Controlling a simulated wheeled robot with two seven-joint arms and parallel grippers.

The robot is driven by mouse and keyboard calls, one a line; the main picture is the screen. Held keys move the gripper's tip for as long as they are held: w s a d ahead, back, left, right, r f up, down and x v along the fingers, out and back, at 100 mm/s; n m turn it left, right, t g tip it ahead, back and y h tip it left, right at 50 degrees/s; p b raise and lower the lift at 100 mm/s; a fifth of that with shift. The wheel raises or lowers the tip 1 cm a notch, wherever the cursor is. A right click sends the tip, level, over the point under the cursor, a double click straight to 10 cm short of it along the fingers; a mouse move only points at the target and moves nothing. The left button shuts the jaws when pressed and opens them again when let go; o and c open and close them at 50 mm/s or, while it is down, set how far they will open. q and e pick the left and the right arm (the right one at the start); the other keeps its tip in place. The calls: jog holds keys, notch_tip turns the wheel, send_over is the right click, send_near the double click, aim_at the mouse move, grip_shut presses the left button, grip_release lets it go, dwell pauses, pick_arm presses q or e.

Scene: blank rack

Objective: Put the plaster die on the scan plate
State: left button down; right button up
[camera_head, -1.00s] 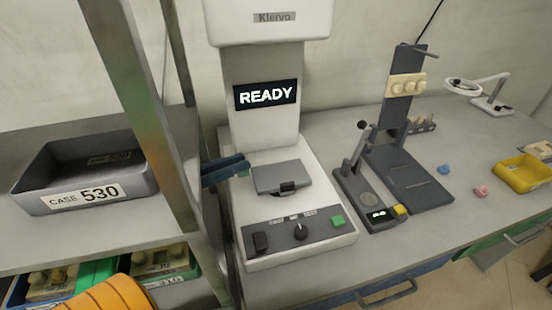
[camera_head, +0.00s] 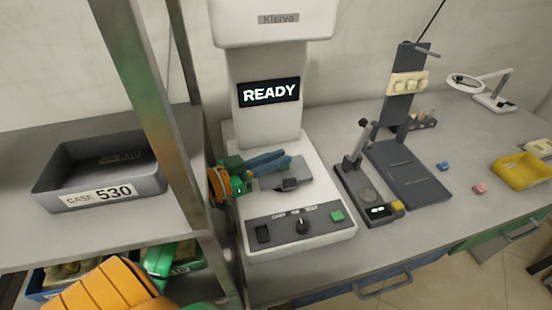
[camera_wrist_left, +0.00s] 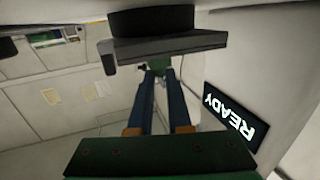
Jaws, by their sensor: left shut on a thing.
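The plate seems to be the dark slab (camera_wrist_left: 165,47) at the top of the left wrist view. My right gripper is not in view.
The scanner's screen (camera_head: 269,92) reads READY. A metal shelf post (camera_head: 150,110) stands close to my left arm, with a grey CASE 530 tray (camera_head: 52,207) beyond it. A dark stand (camera_head: 415,180) and a yellow bin (camera_head: 522,171) are to the right.

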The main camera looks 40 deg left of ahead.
pick_arm(q)
jog(key=shift+f+b, duration=0.45)
jog(key=c, duration=0.8)
grip_release()
jog(key=shift+r, duration=0.1)
jog(key=shift+c, duration=0.2)
jog(key=shift+r+p, duration=0.6)
jog(key=shift+p, duration=0.2)
jog(key=shift+s+a, duration=0.15)
jog(key=shift+s, duration=0.15)
jog(key=b+v, duration=0.3)
jog(key=v, duration=0.8)
jog(key=shift+s+b, duration=0.2)
jog(key=shift+b, duration=0.15)
